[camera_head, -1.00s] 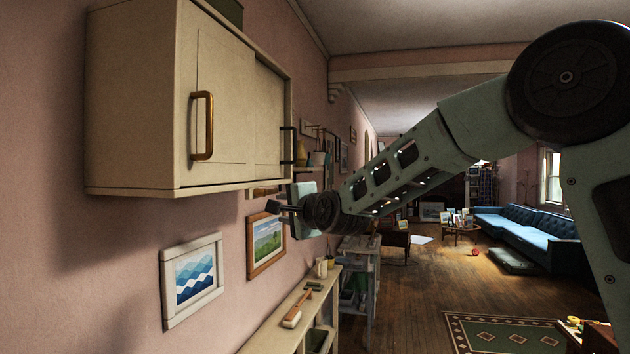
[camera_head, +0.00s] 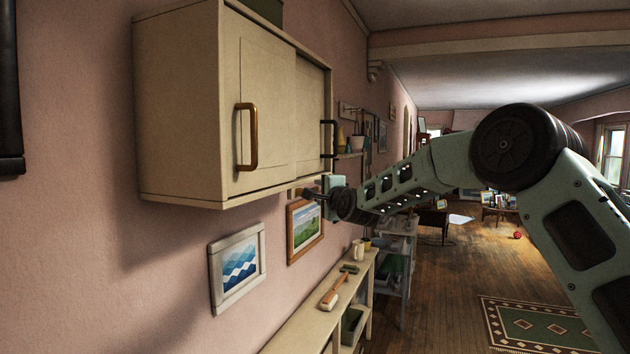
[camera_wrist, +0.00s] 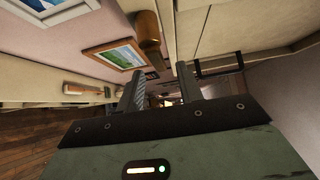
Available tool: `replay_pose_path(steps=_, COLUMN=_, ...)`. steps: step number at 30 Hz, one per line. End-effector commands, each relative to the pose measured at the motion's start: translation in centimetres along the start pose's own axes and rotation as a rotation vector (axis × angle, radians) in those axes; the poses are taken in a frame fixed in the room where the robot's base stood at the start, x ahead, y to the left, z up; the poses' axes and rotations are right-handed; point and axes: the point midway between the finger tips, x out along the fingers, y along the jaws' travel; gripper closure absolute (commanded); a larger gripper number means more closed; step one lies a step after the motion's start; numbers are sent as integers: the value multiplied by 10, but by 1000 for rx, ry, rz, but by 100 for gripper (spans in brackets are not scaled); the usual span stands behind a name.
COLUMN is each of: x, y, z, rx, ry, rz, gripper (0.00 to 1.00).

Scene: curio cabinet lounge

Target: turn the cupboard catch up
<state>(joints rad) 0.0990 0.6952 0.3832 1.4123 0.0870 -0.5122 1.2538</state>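The cream wall cupboard (camera_head: 180,100) hangs on the pink wall, with a brass handle (camera_head: 247,137) on its left door and a black handle (camera_head: 329,146) on the right one. A brown wooden piece (camera_wrist: 148,32) shows between the cupboard and the landscape picture in the wrist view. It may be the catch; I cannot tell which way it points. My gripper (camera_head: 308,194) is just below the cupboard's underside, near its right end. In the wrist view its two fingers (camera_wrist: 162,77) stand apart with nothing held between them. The brown piece is beyond the left finger, and contact is unclear.
A wave picture (camera_head: 238,267) and a landscape picture (camera_head: 305,230) hang below the cupboard. A narrow shelf unit (camera_head: 310,325) with a brush (camera_head: 336,291) and small items runs along the wall. Open wooden floor (camera_head: 430,310) lies to the right, with a green rug (camera_head: 535,325).

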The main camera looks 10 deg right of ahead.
Motion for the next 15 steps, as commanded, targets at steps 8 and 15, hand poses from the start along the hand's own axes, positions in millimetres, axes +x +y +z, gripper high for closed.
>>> replay_pose_path(steps=8, x=36, y=-2, z=0, rx=0, ry=0, rz=1, gripper=64)
replay_pose_path(steps=15, x=44, y=0, z=1, rx=-1, ry=-1, rz=1, gripper=64)
